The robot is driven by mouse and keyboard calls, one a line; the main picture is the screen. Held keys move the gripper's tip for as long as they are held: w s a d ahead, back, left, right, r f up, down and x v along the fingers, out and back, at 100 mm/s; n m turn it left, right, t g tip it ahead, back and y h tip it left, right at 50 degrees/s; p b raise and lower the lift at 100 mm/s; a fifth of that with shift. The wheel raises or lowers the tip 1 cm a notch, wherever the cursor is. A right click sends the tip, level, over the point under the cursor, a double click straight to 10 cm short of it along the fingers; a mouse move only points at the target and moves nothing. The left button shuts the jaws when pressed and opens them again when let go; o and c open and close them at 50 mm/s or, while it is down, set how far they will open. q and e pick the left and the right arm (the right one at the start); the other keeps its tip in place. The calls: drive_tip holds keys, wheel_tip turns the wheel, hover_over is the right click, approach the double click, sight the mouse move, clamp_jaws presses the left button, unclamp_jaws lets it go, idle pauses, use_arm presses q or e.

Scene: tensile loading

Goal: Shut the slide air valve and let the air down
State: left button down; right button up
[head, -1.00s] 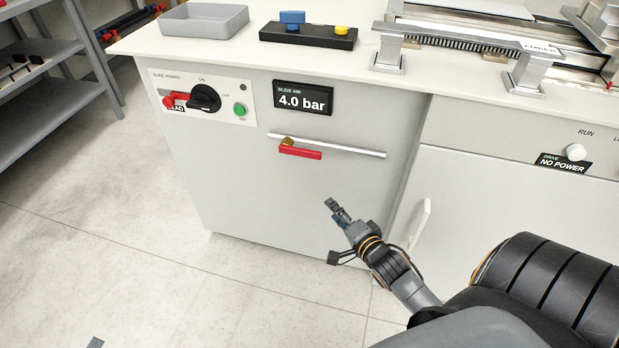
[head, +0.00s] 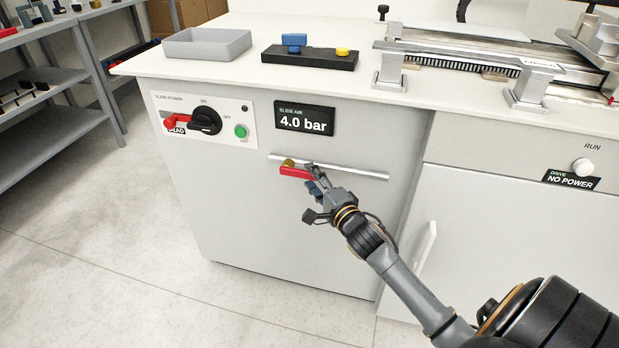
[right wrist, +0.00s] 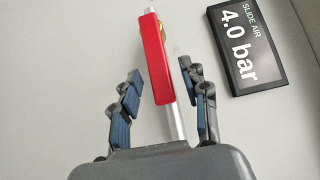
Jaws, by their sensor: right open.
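The slide air valve is a red lever (head: 295,172) on a brass body (head: 289,162), set on a horizontal silver pipe (head: 345,173) on the cabinet front. The lever lies along the pipe. In the right wrist view the red lever (right wrist: 157,62) stands between the open fingers, reaching in from beyond the tips. My right gripper (head: 312,177) is open at the lever's free end; it also shows in the right wrist view (right wrist: 160,80). I cannot tell whether it touches the lever. The slide air display (head: 305,119) reads 4.0 bar. My left gripper is out of view.
Left of the display is the slide power panel (head: 240,107) with a black rotary switch (head: 206,121), a red lock piece and a green button (head: 242,132). A grey tray (head: 207,44) stands on the bench. A white door handle (head: 426,245) sticks out at right.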

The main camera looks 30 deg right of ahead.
drive_tip(key=shift+w, duration=1)
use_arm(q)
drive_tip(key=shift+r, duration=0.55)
use_arm(e)
clamp_jaws()
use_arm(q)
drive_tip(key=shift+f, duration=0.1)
use_arm(e)
drive_tip(key=shift+f, duration=0.1)
